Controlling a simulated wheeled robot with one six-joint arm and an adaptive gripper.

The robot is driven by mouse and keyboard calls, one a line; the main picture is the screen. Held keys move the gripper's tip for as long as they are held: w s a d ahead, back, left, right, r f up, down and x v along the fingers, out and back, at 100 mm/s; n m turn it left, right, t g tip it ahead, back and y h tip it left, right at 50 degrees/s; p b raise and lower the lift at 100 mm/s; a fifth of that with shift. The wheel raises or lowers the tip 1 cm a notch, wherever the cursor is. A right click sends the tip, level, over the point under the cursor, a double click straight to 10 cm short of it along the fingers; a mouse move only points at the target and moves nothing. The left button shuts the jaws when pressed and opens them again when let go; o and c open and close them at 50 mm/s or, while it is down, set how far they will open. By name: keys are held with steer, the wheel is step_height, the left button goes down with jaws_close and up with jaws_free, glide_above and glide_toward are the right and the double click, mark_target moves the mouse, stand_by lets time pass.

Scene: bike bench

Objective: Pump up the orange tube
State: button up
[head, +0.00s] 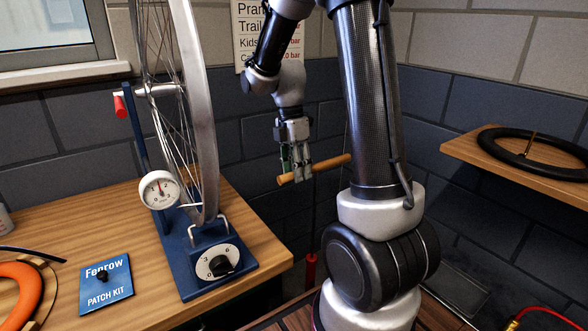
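The orange tube (22,296) lies at the lower left on the wooden bench, cut off by the frame edge. A pump's wooden handle (335,163) sits level beside my arm, with a thin rod below it leading down to a red part (311,269). My gripper (298,172) points down with its fingers around the left half of the handle and appears shut on it. The far sides of the fingers are hidden. A round gauge (159,190) with a red needle is on the blue wheel stand (200,275).
A knob dial (219,262) is on the stand's base, below an upright wheel (199,120). A blue patch kit (107,284) lies on the bench (70,232). A black tyre (530,148) lies on the right shelf (470,150). A pressure sign (262,25) hangs behind. A red hose (545,311) is at lower right.

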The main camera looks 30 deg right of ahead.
steer(key=shift+w+r, duration=0.1)
step_height(320, 180, up, 12)
steer(key=w, duration=0.2)
stand_by(0.4)
steer(key=shift+w+a, duration=0.1)
